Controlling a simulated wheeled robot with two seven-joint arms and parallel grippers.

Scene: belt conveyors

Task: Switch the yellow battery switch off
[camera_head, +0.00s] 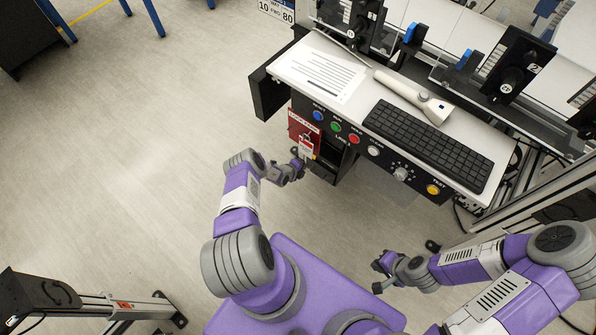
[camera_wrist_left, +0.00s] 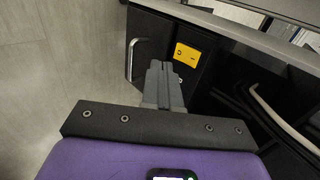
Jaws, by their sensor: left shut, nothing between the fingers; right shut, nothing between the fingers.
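A yellow plate (camera_wrist_left: 187,55), which looks like the battery switch, sits on a dark panel in the left wrist view. Small dark marks show on it, but its on or off position cannot be read. My left gripper (camera_wrist_left: 162,72) is shut and empty, with its fingertips just below and left of the plate; contact cannot be told. In the head view the left gripper (camera_head: 298,166) is at the lower front of the console, and the yellow plate cannot be made out there. My right gripper (camera_head: 379,277) is shut and empty over the floor, away from the console.
A console (camera_head: 300,62) bears a paper sheet, a handheld scanner (camera_head: 412,97) and a keyboard (camera_head: 428,144). Its front has coloured buttons, including a yellow one (camera_head: 432,189), and a red tag (camera_head: 303,130). A metal handle (camera_wrist_left: 132,60) is left of the plate.

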